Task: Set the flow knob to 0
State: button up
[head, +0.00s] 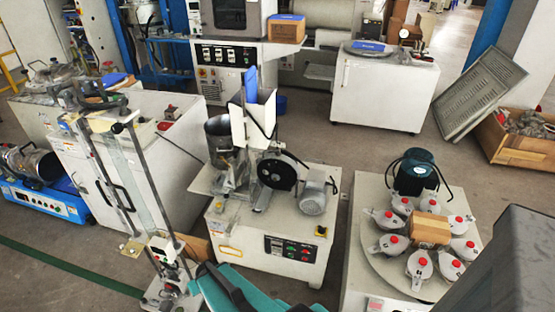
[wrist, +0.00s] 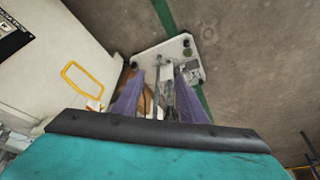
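I cannot pick out the flow knob or its setting in either view. A tall metal stand with a clear tube (head: 122,165) stands at the left in the head view, with a small white unit (head: 165,246) low on it. Its white base plate (wrist: 150,57) shows in the wrist view, with small grey fittings on it. My gripper (wrist: 163,76) has two purple fingers spread apart with nothing gripped between them. They point toward the stand's base; I cannot tell the gap to it. My teal gripper body (head: 243,290) shows at the bottom of the head view.
A white bench machine (head: 265,225) with a motor and control panel stands right of the stand. A white cabinet (head: 125,150) stands behind the stand. A round table of several red-capped pots (head: 372,262) is at the right. Floor with a green line (head: 70,267) is clear at lower left.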

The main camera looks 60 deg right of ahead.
jog(key=w+d+r+m+t+h, duration=0.1)
jog(key=d+r+t+h, duration=0.1)
jog(key=d+r, duration=0.45)
jog(key=w+d+r+m+t+h+p, duration=0.1)
jog(key=d+r+h, duration=0.15)
jog(key=d, duration=0.65)
jog(key=w+d+r+m+t+h, duration=0.1)
jog(key=d+r+t+h, duration=0.1)
jog(key=d+r, duration=0.5)
jog(key=s+d+r+m+h, duration=0.1)
jog(key=s+d+r+h, duration=0.3)
jog(key=d+r, duration=0.3)
jog(key=s+d+r+m+h+p, duration=0.1)
jog(key=s+d+r+m+h, duration=0.1)
jog(key=s+d+r+h, duration=0.2)
jog(key=s+d+r, duration=0.3)
jog(key=d, duration=0.2)
jog(key=shift+d+r, duration=0.3)
jog(key=shift+d, duration=0.05)
jog(key=shift+d+f, duration=0.1)
jog(key=shift+d, duration=0.1)
jog(key=d+b, duration=0.1)
jog(key=b, duration=0.1)
jog(key=w+d+b, duration=0.1)
jog(key=b, duration=0.2)
jog(key=w+d+b, duration=0.1)
jog(key=b, duration=0.1)
jog(key=shift+d+f+g+b, duration=0.1)
jog(key=shift+d+g+b, duration=0.1)
jog(key=shift+g+b, duration=0.15)
